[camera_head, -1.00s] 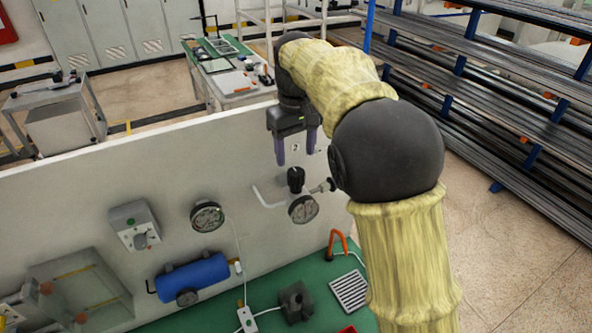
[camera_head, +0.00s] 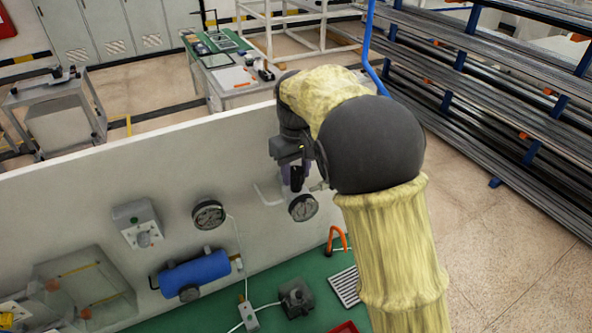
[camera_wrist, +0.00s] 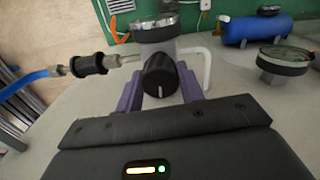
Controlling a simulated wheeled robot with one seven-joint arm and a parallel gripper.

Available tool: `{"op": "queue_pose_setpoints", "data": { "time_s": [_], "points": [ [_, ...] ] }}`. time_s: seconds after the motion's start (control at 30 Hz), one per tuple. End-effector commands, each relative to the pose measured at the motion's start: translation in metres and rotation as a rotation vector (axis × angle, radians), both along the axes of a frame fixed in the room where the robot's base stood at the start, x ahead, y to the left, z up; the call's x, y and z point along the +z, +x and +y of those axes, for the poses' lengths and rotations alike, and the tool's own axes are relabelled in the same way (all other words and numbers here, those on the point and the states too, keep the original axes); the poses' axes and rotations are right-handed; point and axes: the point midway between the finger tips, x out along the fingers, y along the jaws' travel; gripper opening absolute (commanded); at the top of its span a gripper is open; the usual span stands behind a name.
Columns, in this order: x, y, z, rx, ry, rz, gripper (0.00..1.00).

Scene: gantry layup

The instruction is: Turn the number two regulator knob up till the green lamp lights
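The dark regulator knob (camera_wrist: 159,74) with a pale pointer line sits between the two purple fingers of my gripper (camera_wrist: 160,84) in the wrist view. The fingers stand open on either side of it; I cannot tell whether either touches. In the head view the knob (camera_head: 297,177) is partly hidden by my gripper (camera_head: 296,182), which has come down over it in front of the panel. The regulator's round gauge (camera_head: 302,208) shows just below. The number label is hidden. I cannot make out the task's green lamp; the small green light in the wrist view is on my gripper housing.
A hose fitting (camera_wrist: 88,64) with a blue hose joins the regulator at left in the wrist view. Another gauge (camera_head: 208,215), a grey switch box (camera_head: 138,223) and a blue tank (camera_head: 195,274) are on the panel (camera_head: 100,190). A green bench top lies below.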

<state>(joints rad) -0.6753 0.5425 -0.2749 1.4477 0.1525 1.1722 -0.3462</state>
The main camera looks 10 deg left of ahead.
Motion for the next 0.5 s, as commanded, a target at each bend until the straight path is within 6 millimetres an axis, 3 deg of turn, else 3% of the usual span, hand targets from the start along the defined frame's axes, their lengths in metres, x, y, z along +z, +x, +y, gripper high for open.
{"op": "queue_pose_setpoints", "data": {
  "time_s": [0.5],
  "points": [
    [0.0006,0.0003,0.0006,-0.133,0.001,0.000,0.15]
  ]
}}
